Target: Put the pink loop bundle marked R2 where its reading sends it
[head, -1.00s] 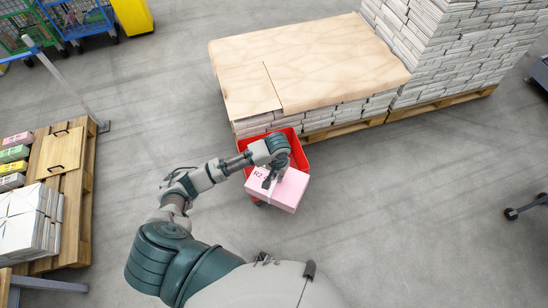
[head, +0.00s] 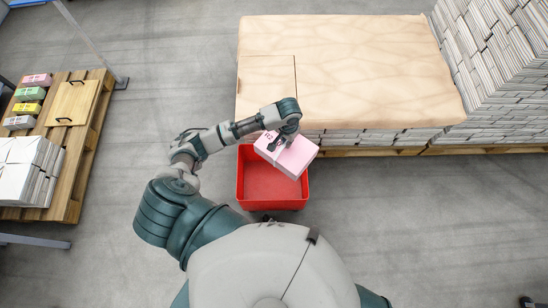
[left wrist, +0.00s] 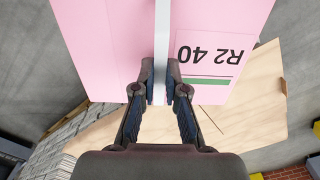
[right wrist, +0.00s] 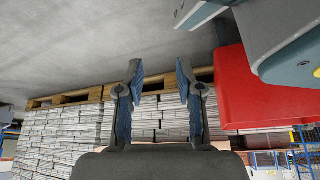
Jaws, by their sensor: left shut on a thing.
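The pink bundle (head: 290,160) marked R2 hangs from my left gripper (head: 280,144), over the far right part of the red bin (head: 242,180). In the left wrist view, the fingers (left wrist: 160,86) are shut on the white strap across the pink bundle (left wrist: 100,40). Its label (left wrist: 212,55) appears upside down and reads "R2 40" above a green bar. The visible bin floor is bare. My right gripper (right wrist: 157,85) is open and empty in the right wrist view and is out of the head view. The red bin (right wrist: 245,95) also shows there.
A pallet stack under a brown sheet (head: 350,60) stands just behind the bin, with taller paper stacks (head: 500,70) at right. A wooden pallet (head: 80,185) at left holds small coloured bundles (head: 28,94), a board (head: 72,100) and white bundles (head: 28,170). Grey floor lies between.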

